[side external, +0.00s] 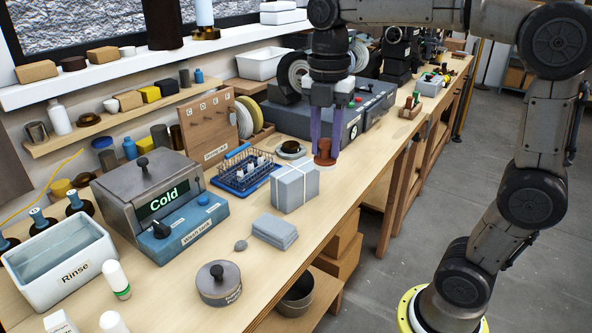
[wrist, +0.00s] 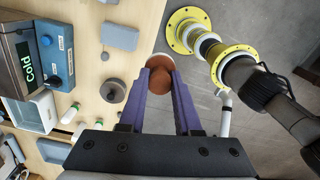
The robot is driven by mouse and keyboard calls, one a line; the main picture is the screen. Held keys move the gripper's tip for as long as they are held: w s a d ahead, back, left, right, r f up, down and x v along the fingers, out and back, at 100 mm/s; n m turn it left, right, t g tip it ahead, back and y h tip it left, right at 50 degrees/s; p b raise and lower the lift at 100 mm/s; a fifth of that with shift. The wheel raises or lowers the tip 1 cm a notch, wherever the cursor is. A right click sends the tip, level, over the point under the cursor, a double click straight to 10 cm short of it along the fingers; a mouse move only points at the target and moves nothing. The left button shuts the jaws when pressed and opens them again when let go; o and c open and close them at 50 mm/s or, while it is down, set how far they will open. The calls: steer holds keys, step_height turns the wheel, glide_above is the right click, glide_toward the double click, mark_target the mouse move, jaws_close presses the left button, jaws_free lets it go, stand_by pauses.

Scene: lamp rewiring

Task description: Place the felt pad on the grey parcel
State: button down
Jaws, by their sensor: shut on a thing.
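The grey parcel (side external: 295,188), a box tied with white string, stands on the bench. In the side view it is just below and left of the pad, apart from it.
A blue rack (side external: 245,172) stands left of the parcel. A folded grey stack (side external: 274,231) and a round lidded tin (side external: 218,283) lie nearer the camera. The Cold unit (side external: 150,195) and Rinse tub (side external: 62,262) are at left. Bare bench (side external: 322,205) lies right of the parcel.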

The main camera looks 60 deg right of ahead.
steer(key=w+d+r+m, duration=0.1)
steer(key=w+d+m, duration=0.1)
steer(key=d, duration=0.5)
glide_toward(296, 169)
steer(key=shift+s+a, duration=0.1)
steer(key=shift+s, duration=0.45)
steer(key=shift+w+f, duration=0.35)
steer(key=shift+f, duration=0.2)
steer(key=shift+w+f, duration=0.2)
steer(key=shift+f, duration=1.5)
steer(key=shift+f, duration=0.1)
steer(key=c, duration=0.6)
jaws_free()
